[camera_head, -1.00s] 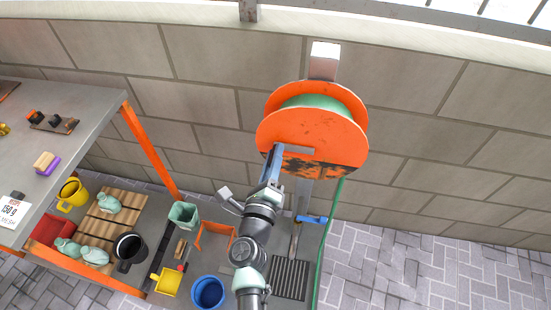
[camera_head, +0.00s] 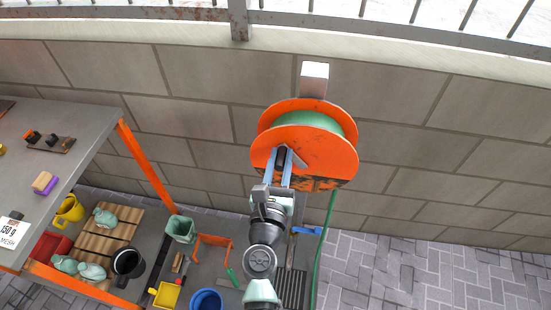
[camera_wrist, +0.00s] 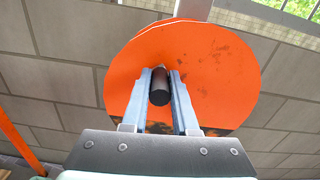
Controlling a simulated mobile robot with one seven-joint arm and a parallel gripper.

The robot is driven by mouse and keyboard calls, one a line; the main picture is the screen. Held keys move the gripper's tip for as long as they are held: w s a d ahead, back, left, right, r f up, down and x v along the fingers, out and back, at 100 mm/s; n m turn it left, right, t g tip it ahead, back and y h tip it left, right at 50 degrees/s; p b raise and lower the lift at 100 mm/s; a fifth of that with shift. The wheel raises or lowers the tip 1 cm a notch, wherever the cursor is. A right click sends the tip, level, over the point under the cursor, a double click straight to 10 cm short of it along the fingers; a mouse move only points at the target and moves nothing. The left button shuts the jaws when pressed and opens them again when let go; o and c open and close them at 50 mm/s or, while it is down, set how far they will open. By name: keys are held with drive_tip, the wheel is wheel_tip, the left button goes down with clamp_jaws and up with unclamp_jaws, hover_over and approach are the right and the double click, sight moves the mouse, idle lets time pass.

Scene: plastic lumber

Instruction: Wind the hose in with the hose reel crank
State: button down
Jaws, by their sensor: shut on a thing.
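The hose reel (camera_head: 325,160) is an orange drum on a bracket against the block wall. Green hose (camera_head: 318,119) is wound between its flanges, and a length of hose (camera_head: 325,235) hangs down at the right. My gripper (camera_head: 284,164) is in front of the near flange, left of its middle. It is shut on the black crank handle (camera_wrist: 159,92), which lies between the two blue-grey fingers in the wrist view. A short grey crank arm (camera_head: 297,156) shows beside the fingertips in the head view. The orange flange (camera_wrist: 215,70) fills much of the wrist view.
An orange-legged workbench (camera_head: 85,130) stands at the left. A railing (camera_head: 180,14) tops the wall. Paving at the right is clear.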

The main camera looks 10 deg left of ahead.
drive_tip(key=shift+d+r+m, duration=0.45)
drive_tip(key=shift+d+m, duration=0.05)
drive_tip(key=shift+m, duration=0.4)
drive_tip(key=c, duration=0.7)
unclamp_jaws()
drive_tip(key=shift+f, duration=0.1)
drive_tip(key=shift+s+b, duration=1.1)
drive_tip(key=shift+s, duration=5.4)
